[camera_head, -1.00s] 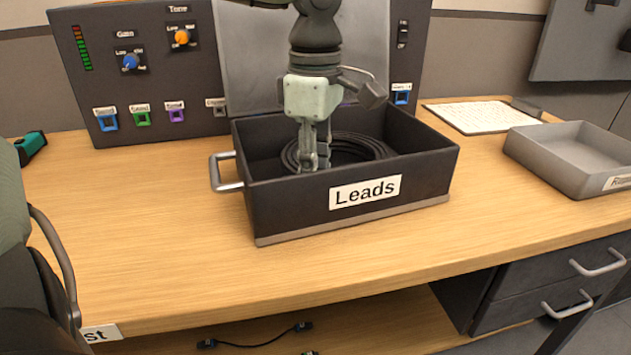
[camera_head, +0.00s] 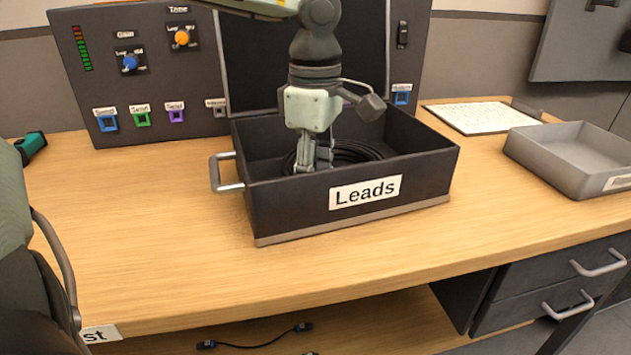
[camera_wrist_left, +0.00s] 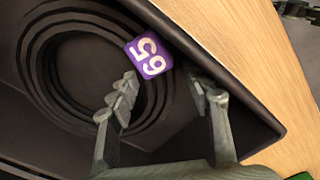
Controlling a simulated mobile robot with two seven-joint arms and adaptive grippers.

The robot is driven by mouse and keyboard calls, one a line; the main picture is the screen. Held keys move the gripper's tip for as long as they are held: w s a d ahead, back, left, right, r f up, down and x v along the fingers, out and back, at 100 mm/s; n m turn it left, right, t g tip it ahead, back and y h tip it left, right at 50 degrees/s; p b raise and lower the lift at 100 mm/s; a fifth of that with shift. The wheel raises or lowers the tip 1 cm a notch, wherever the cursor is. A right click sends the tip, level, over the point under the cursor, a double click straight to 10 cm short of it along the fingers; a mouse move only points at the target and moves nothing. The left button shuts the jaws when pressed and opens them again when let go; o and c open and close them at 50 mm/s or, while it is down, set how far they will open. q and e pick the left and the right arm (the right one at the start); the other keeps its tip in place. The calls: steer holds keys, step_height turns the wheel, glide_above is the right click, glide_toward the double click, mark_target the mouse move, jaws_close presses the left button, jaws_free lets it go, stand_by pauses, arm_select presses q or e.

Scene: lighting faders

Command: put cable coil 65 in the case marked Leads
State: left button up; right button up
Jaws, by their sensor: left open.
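The black case (camera_head: 285,212) marked Leads stands open on the bench. The black cable coil (camera_head: 362,150) lies inside it, partly hidden by the front wall and my gripper. In the left wrist view, the coil (camera_wrist_left: 42,68) rests on the case floor with a purple tag (camera_wrist_left: 148,57) that reads 65, turned sideways. My left gripper (camera_head: 313,167) points down into the case at the coil's near left part. In the left wrist view, its fingers (camera_wrist_left: 164,92) are apart, close to the tag and coil. My right gripper is not in view.
A panel (camera_head: 85,75) with knobs and coloured sockets stands behind the case. A grey tray (camera_head: 545,160) and a white sheet (camera_head: 480,117) lie to the right. The bench in front and left of the case is clear. A short cable (camera_head: 260,343) lies on the shelf below.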

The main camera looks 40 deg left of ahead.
arm_select(q)
steer(key=shift+r, duration=0.4)
step_height(320, 180, up, 11)
steer(key=shift+r+p, duration=0.15)
steer(key=shift+p, duration=0.15)
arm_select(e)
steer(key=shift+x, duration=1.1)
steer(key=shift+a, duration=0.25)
arm_select(q)
steer(key=shift+c, duration=0.2)
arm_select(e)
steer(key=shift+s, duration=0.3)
